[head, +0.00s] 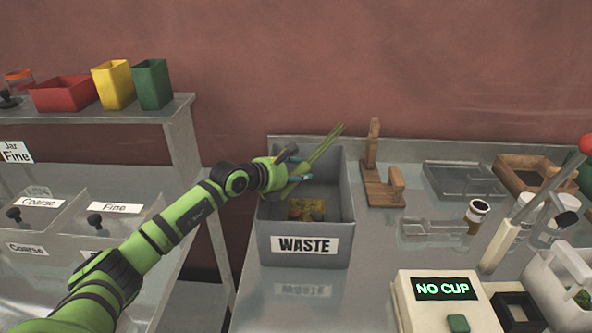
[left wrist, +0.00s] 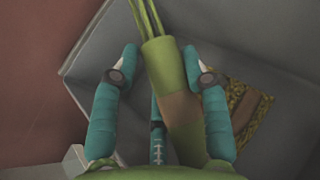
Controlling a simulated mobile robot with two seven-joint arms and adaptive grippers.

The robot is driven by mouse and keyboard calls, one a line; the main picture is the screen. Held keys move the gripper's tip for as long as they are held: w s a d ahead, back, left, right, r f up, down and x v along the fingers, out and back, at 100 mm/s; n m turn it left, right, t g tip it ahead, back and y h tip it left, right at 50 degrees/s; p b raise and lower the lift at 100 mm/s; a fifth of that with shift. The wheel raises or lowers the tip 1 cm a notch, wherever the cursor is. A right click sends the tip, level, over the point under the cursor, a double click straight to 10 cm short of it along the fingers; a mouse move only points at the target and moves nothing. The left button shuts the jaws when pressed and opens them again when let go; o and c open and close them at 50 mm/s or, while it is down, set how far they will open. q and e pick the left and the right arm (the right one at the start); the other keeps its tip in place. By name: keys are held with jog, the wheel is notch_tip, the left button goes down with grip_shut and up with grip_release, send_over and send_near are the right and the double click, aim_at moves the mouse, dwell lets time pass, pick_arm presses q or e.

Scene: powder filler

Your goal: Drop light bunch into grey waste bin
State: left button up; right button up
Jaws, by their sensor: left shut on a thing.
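The light bunch (head: 325,146) is a bundle of thin pale green stalks, slanting up to the right over the grey waste bin (head: 345,218). My left gripper (head: 294,178) is shut on it, above the bin's open top. In the left wrist view, the bunch (left wrist: 164,62) stands between the two teal fingers of the gripper (left wrist: 163,78), with a wider light green part and a brownish part below. The bin carries a white WASTE label. Its grey inner wall (left wrist: 245,45) also shows there. My right gripper is not in view.
A yellow-brown patterned item (head: 308,210) lies inside the bin. A wooden stand (head: 380,185) is close to the bin's right. A NO CUP device (head: 440,300) sits at the front. A shelf with red (head: 65,95), yellow (head: 115,85) and green (head: 152,85) containers is on the left.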

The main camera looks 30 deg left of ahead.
pick_arm(q)
jog(key=shift+r, duration=0.1)
jog(key=o, duration=1.3)
jog(key=shift+c, duration=0.2)
notch_tip(320, 180, up, 10)
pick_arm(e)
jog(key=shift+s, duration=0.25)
